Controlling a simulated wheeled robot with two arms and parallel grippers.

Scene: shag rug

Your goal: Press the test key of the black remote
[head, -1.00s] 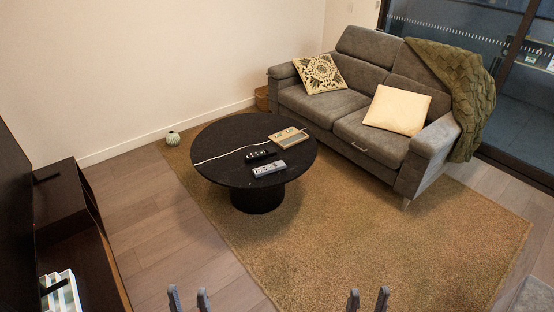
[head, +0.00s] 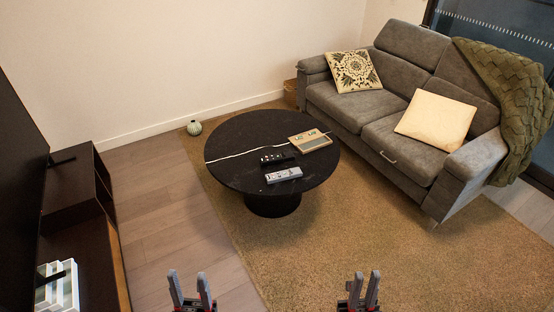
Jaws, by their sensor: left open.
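The black remote (head: 276,159) lies on the round black table (head: 233,137), just behind a grey remote (head: 284,175). Its keys are too small to tell apart. My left gripper (head: 189,281) is open and empty at the bottom of the head view, well in front of the table. My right gripper (head: 365,283) is also at the bottom, to the right, with its fingers apart and nothing between them. Both are far from the black remote.
A wooden-framed device (head: 310,140) with a white cable (head: 233,155) lies on the table. A grey sofa (head: 398,137) stands at the right, a dark cabinet (head: 76,195) at the left. A small green vase (head: 194,127) is on the floor. The rug (head: 318,245) before the table is clear.

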